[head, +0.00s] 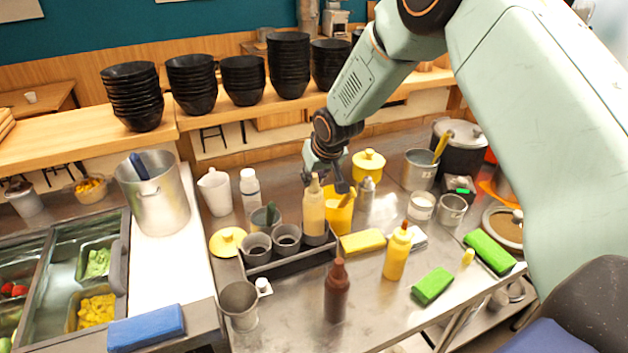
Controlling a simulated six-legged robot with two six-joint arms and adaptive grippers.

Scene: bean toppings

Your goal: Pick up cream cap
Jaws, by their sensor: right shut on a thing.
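A cream-coloured squeeze bottle (313,212) stands upright in the black caddy (292,262), left of the image centre. A pale tip, which I take as the cream cap (314,183), shows at its top. My right gripper (325,183) comes down from above and is shut at this tip. The dark fingers partly cover the tip, so I cannot tell whether the cap still touches the bottle. My left gripper is out of view.
A yellow container (340,218) stands close behind the bottle, with a metal canister (366,195) to its right. A brown bottle (337,290) and a yellow bottle (397,252) stand in front.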

